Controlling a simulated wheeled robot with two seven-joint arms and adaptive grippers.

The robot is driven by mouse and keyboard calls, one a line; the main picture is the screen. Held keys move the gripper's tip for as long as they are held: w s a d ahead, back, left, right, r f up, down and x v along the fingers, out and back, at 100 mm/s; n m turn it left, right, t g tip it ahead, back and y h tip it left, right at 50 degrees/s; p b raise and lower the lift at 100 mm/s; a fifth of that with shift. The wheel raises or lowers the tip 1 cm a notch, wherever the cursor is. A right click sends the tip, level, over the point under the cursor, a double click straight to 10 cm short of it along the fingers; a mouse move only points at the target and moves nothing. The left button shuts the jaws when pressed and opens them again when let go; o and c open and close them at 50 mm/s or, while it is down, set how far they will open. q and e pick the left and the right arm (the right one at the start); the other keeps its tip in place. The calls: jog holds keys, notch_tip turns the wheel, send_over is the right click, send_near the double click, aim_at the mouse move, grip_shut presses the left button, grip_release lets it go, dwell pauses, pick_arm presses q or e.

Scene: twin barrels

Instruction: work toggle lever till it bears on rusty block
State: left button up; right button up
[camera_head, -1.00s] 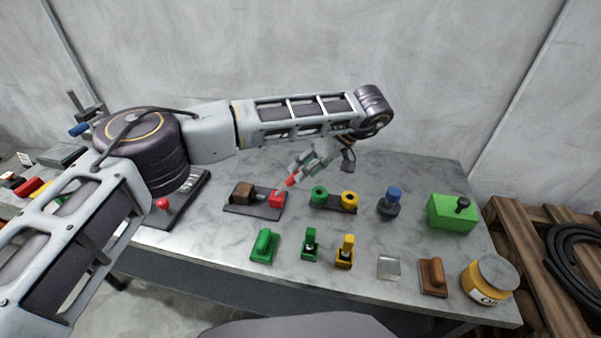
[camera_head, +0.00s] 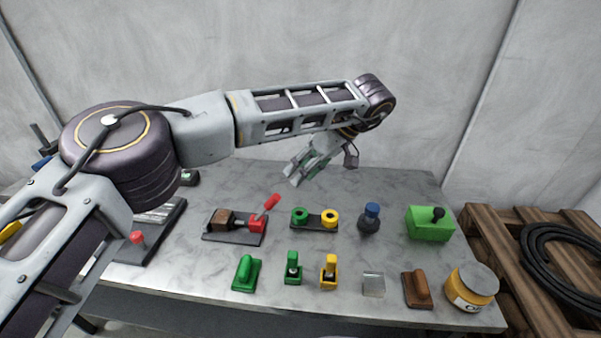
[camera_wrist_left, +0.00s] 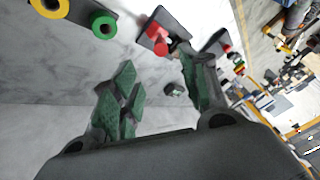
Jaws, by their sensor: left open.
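The toggle clamp's red lever (camera_head: 272,202) tilts up and to the right from its red body (camera_head: 257,224) on a dark base plate (camera_head: 220,239). The brown rusty block (camera_head: 222,219) sits at the left of that plate. A short grey rod lies between body and block; I cannot tell whether it touches the block. My left gripper (camera_head: 303,174) is open and empty, above and beyond the lever and apart from it. In the left wrist view its green-padded fingers (camera_wrist_left: 160,92) are spread, with the red lever (camera_wrist_left: 158,46) beyond them.
Green and yellow rings (camera_head: 315,228) on a plate stand right of the clamp. A blue-topped knob (camera_head: 370,218) and green box (camera_head: 430,224) are farther right. Several small clamps and blocks line the front, with a yellow jar (camera_head: 470,287).

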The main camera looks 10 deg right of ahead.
pick_arm(q)
jog(key=shift+f, duration=0.15)
jog(key=c, duration=0.5)
jog(key=shift+s+f, duration=0.1)
jog(key=shift+f, duration=0.1)
jog(key=shift+c, duration=1.1)
jog(key=f+n+h, duration=0.1)
jog(key=s+f+g+h, duration=0.1)
jog(key=f+n+g+h, duration=0.1)
jog(key=shift+s+f+n, duration=0.15)
jog(key=shift+s+n, duration=0.1)
jog(key=shift+n, duration=0.05)
grip_shut()
jog(key=w+a+r+n+h+p, duration=0.1)
jog(key=w+a+n+h, duration=0.1)
jog(key=a+n+h, duration=0.5)
jog(key=w+a+r+n+g+h+p, duration=0.1)
jog(key=a+n+h, duration=0.7)
jog(key=a+n, duration=0.8)
jog(key=shift+w+a+r, duration=0.15)
jog(key=shift+w+r, duration=0.1)
jog(key=shift+w, duration=0.15)
pick_arm(e)
jog(key=s, duration=0.1)
jog(key=s+r, duration=0.1)
jog(key=shift+s+d, duration=0.35)
jog(key=shift+d, duration=0.05)
